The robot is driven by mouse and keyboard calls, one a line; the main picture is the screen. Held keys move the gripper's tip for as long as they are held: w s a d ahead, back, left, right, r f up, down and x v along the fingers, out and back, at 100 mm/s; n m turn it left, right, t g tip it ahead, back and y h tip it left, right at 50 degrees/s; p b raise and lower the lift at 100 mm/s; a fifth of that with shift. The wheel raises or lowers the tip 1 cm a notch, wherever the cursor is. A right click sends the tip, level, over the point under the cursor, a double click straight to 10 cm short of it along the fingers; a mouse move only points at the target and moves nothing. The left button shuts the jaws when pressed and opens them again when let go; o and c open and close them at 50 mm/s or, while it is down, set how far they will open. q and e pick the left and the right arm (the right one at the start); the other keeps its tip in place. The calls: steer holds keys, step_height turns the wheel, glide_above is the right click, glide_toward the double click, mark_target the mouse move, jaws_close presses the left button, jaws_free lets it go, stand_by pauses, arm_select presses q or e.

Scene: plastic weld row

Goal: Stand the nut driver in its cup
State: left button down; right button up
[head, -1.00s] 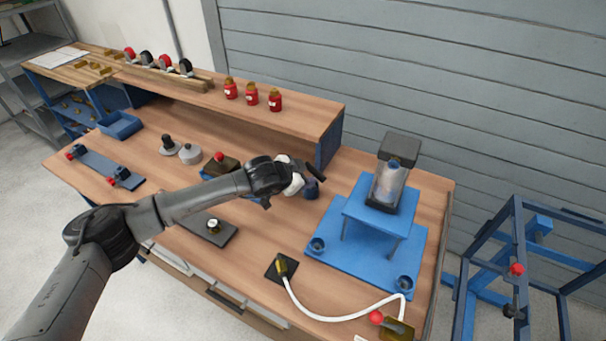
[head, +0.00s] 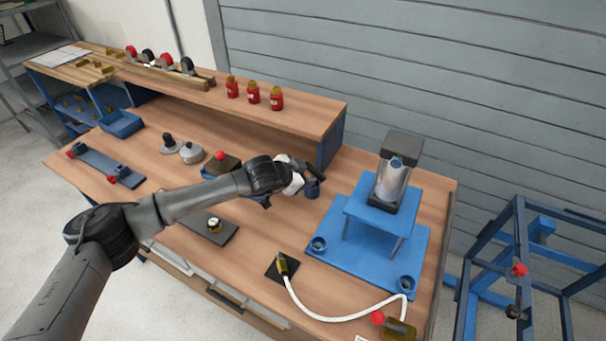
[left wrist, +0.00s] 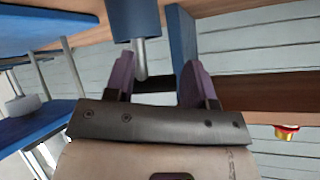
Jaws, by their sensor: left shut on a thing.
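My left gripper (head: 308,178) is over the middle of the bench, left of the blue press stand. It is shut on the nut driver. In the left wrist view its two purplish fingers (left wrist: 157,84) flank the dark part of the tool. The nut driver's grey metal shaft (left wrist: 140,62) runs from there to the blue cup (left wrist: 135,18), and its far end is hidden by the cup's wall. The cup (head: 312,190) stands on the bench just under the gripper, partly covered by it. My right gripper is out of view.
The blue press stand (head: 330,252) is close on the right. The raised shelf (head: 300,112) with red bottles (head: 253,94) is behind. A dark block with a red knob (head: 222,163) is left of the gripper. A white hose (head: 330,318) curves in front.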

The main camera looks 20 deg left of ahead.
arm_select(q)
steer(key=c, duration=0.7)
jaws_free()
steer(key=shift+c, duration=0.2)
steer(key=o, duration=0.4)
steer(key=shift+c, duration=0.2)
steer(key=shift+o, duration=0.2)
steer(key=o, duration=0.3)
steer(key=shift+o, duration=0.2)
